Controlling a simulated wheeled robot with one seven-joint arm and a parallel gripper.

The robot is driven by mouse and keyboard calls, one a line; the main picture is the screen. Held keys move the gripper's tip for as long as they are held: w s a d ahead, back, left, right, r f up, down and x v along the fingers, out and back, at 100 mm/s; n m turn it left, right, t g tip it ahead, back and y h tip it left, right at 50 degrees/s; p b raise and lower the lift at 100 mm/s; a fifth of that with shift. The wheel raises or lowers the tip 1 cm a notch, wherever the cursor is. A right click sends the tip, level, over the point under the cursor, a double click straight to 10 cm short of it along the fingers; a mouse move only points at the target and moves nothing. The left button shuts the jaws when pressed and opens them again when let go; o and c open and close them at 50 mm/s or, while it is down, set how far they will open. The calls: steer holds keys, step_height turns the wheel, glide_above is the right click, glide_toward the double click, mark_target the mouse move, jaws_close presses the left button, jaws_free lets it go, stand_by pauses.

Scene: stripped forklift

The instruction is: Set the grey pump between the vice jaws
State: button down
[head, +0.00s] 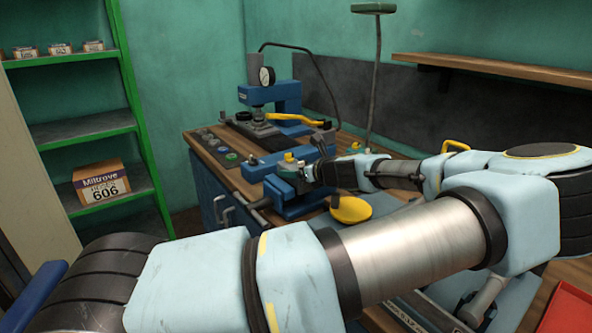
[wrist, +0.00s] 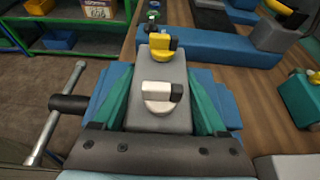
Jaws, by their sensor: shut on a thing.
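The grey pump (wrist: 150,72) is a grey block with a yellow-and-black fitting at its far end and a white-and-black one nearer. In the head view it is small and partly hidden (head: 290,166). My gripper (wrist: 160,100) has teal fingers closed on its two sides; in the head view its dark end (head: 322,173) is beside the pump. The blue vice (head: 288,197) is under and around the pump. It also shows in the wrist view (wrist: 219,88), with its bar handle at left. I cannot tell whether the pump is seated between the jaws.
A teal part (wrist: 299,100) with a yellow fitting stands right of the vice. A blue press (head: 287,95) with a gauge stands behind on the wooden bench. A yellow disc-shaped thing (head: 352,209) is near my forearm. A green shelf (head: 85,127) holds boxes at left.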

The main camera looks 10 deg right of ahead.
steer(key=shift+r, duration=0.1)
steer(key=shift+c, duration=1.1)
jaws_free()
steer(key=shift+o, duration=1.1)
steer(key=shift+r+p, duration=3.1)
steer(key=shift+r, duration=0.85)
